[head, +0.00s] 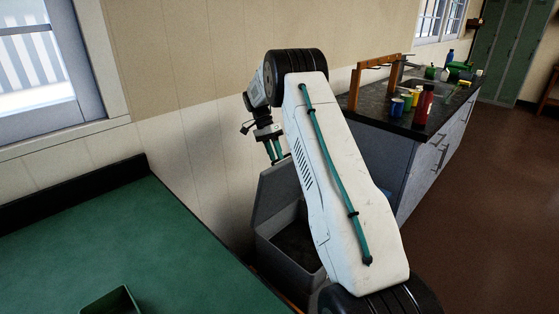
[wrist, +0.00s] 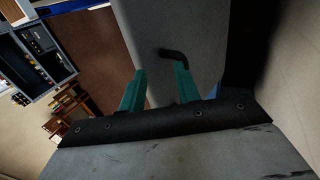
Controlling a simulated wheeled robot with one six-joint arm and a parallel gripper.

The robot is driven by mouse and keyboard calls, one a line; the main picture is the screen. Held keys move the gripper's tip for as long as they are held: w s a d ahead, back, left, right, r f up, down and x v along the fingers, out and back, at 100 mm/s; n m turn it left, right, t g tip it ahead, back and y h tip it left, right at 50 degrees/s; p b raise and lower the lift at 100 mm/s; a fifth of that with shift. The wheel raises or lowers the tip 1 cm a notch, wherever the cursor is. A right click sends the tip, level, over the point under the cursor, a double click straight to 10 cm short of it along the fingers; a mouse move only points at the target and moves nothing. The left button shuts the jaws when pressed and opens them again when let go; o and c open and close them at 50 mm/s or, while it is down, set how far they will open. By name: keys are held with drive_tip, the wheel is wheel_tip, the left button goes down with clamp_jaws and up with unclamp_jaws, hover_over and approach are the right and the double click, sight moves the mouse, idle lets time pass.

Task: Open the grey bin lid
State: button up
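The grey bin (head: 290,254) stands on the floor between the green table and the counter, partly hidden by my arm. Its lid (head: 274,193) stands raised at the back near the wall, and the dark inside of the bin shows. My gripper (head: 278,160) is at the top edge of the lid; contact cannot be told. In the wrist view my gripper (wrist: 160,77) has its two teal fingers apart with nothing held between them. A grey panel (wrist: 150,25), apparently the lid, lies beyond the fingers, with a black bent handle (wrist: 174,55) on it.
A green-topped table (head: 130,235) with a dark raised edge fills the left. A counter (head: 400,165) with cups, bottles and a wooden rack (head: 375,68) stands at the right. The wall (head: 205,150) is close behind the bin. Brown floor (head: 485,205) is clear at the right.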

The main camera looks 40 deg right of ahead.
sight(280, 166)
drive_tip(key=s, duration=0.1)
drive_tip(key=s+a, duration=0.1)
drive_tip(key=s, duration=0.1)
drive_tip(key=s+a, duration=0.1)
drive_tip(key=s, duration=0.1)
drive_tip(key=shift+s+a+r, duration=0.1)
drive_tip(key=shift+s+r, duration=0.15)
idle(0.3)
